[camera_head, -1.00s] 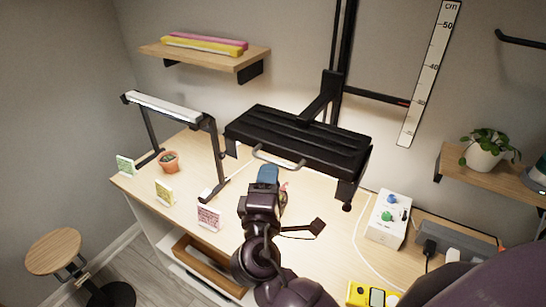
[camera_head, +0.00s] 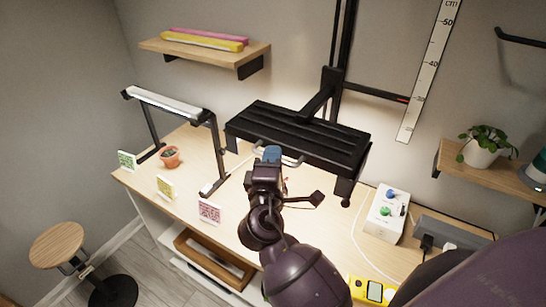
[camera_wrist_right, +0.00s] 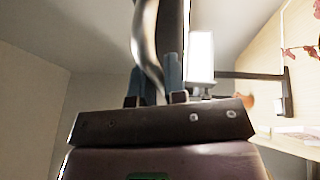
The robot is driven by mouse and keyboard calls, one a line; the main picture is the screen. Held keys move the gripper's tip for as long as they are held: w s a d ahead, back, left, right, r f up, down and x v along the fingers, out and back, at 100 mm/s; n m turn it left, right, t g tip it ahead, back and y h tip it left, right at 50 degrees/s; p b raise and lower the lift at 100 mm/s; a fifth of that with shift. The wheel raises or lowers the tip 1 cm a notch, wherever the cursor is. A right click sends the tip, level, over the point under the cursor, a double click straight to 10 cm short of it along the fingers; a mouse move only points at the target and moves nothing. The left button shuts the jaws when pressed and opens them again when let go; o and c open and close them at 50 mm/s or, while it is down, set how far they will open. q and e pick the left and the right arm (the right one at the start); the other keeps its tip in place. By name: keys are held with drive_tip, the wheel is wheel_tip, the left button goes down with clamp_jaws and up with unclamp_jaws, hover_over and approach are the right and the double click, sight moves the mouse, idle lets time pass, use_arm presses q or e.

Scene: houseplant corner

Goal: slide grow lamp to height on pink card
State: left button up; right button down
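The grow lamp (camera_head: 298,136) is a wide black panel on a carriage on a black vertical rail. A pale bar handle (camera_head: 293,161) runs along its front edge. The pink card (camera_head: 209,211) stands at the table's front edge. My right gripper (camera_head: 271,154) is at the handle, in front of the lamp. In the right wrist view its blue fingers (camera_wrist_right: 155,86) stand apart, with the curved handle (camera_wrist_right: 147,42) between them. The height scale (camera_head: 428,75) hangs right of the rail, and a red-tipped pointer (camera_head: 403,99) meets it below 40. The card's writing is too small to read. My left gripper is out of view.
A smaller white lamp (camera_head: 165,104) on a black stand is left of the panel, near a terracotta pot (camera_head: 169,156). Green (camera_head: 127,160) and yellow (camera_head: 166,187) cards stand by the edge. A white control box (camera_head: 386,212) and yellow device (camera_head: 372,291) are at right.

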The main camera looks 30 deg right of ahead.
drive_tip(key=shift+f, duration=0.15)
drive_tip(key=shift+f+b, duration=0.55)
drive_tip(key=shift+b, duration=0.05)
wheel_tip(320, 180, down, 9)
drive_tip(key=b, duration=0.7)
drive_tip(key=shift+f, duration=0.2)
drive_tip(key=c, duration=1.2)
unclamp_jaws()
drive_tip(key=shift+r, duration=0.1)
